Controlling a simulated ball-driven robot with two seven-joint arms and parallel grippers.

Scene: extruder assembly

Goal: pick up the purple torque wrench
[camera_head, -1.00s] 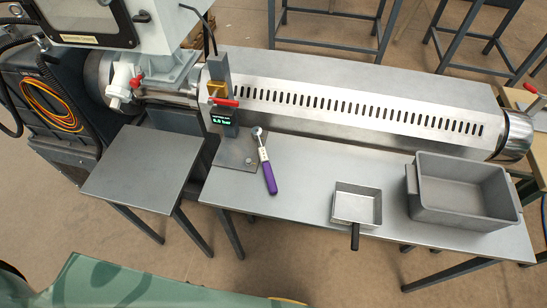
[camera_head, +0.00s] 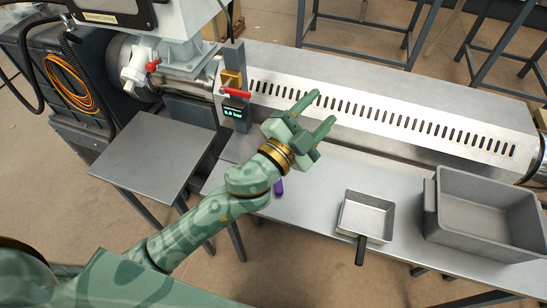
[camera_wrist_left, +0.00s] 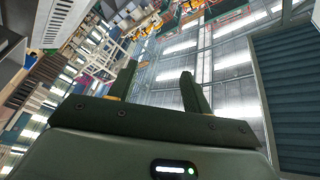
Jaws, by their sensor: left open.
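The torque wrench (camera_head: 279,187) lies on the metal table in the head view. Only a bit of its purple handle shows; the rest is hidden behind my left arm. My left gripper (camera_head: 325,108) is open and empty, its fingers pointing up and to the right in front of the slotted machine barrel. It appears raised above the table. In the left wrist view the two fingers (camera_wrist_left: 158,85) are apart with nothing between them, and the ceiling lies beyond. My right gripper is not in view.
A small metal pan (camera_head: 366,216) with a black handle and a grey bin (camera_head: 487,248) stand on the table (camera_head: 318,190) to the right. A smaller side table (camera_head: 150,152) is at the left. The extruder barrel (camera_head: 400,125) runs along the back.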

